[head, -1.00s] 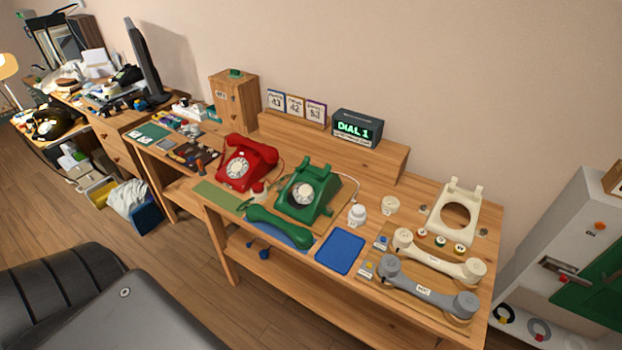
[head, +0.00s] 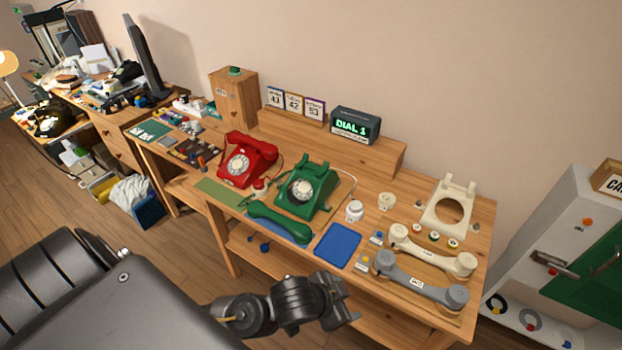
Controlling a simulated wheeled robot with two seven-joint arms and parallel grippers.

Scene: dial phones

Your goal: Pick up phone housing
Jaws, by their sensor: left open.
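The cream phone housing (head: 449,208) stands empty at the right end of the wooden workbench, with a large round hole in its face and two cradle prongs on top. My left gripper (head: 347,298) is open and empty at the bottom middle, in front of the bench's near edge. It is well to the left of the housing and nearer to me, not touching anything that I can see. My right gripper is not in view.
A cream handset (head: 432,251) and a grey handset (head: 421,282) lie in front of the housing. A blue mat (head: 337,246), a green phone (head: 306,187) and a red phone (head: 245,160) are further left. A display box (head: 355,124) sits on the rear shelf.

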